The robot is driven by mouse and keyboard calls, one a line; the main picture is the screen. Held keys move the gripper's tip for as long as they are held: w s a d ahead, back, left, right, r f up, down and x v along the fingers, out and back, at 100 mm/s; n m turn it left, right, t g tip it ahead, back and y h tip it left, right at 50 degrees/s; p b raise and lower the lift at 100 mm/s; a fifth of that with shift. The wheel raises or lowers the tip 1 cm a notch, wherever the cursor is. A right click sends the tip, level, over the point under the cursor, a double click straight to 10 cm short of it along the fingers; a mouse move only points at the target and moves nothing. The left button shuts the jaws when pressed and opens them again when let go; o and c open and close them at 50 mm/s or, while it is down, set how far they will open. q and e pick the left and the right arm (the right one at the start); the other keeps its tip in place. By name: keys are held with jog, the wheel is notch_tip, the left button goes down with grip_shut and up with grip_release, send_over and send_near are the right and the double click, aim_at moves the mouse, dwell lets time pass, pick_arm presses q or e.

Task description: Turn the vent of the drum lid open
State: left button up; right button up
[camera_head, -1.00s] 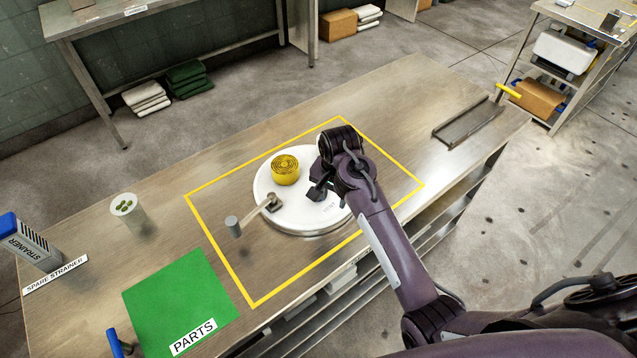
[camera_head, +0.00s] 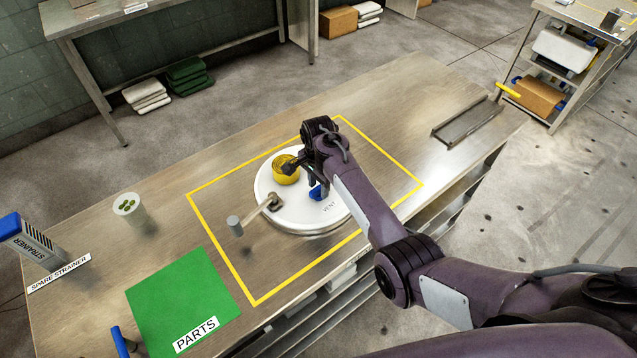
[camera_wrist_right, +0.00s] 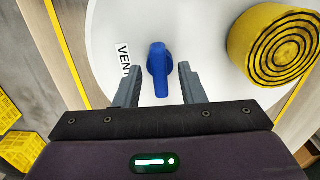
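The white round drum lid (camera_head: 276,217) lies inside the yellow outline on the workbench. Its blue vent knob (camera_head: 317,192) stands beside a VENT label; the knob also shows in the right wrist view (camera_wrist_right: 159,70). My right gripper (camera_head: 304,180) is over the lid. In the right wrist view its two fingers (camera_wrist_right: 157,86) are apart, one on each side of the blue knob, with white lid visible between finger and knob on both sides. The gripper looks open and empty. My left gripper is not in view.
A yellow coiled roll (camera_head: 286,170) sits on the lid close to my right gripper. A crank handle (camera_head: 262,207) reaches over the lid's left edge. A green PARTS mat (camera_head: 185,295), a white cup (camera_head: 128,208) and a strainer box (camera_head: 35,243) stand left. A metal channel (camera_head: 467,122) lies right.

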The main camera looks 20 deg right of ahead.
jog(key=shift+f, duration=0.1)
grip_shut()
dwell(0.4)
jog(key=n+p, duration=0.1)
jog(key=n, duration=0.2)
jog(key=shift+p, duration=0.35)
jog(key=n+p, duration=0.1)
jog(key=n, duration=0.2)
jog(key=shift+n, duration=0.3)
jog(key=n+p, duration=0.1)
jog(key=n, duration=0.4)
jog(key=shift+p, duration=0.35)
jog(key=n, duration=0.6)
jog(key=shift+p, duration=0.3)
jog(key=shift+n, duration=0.3)
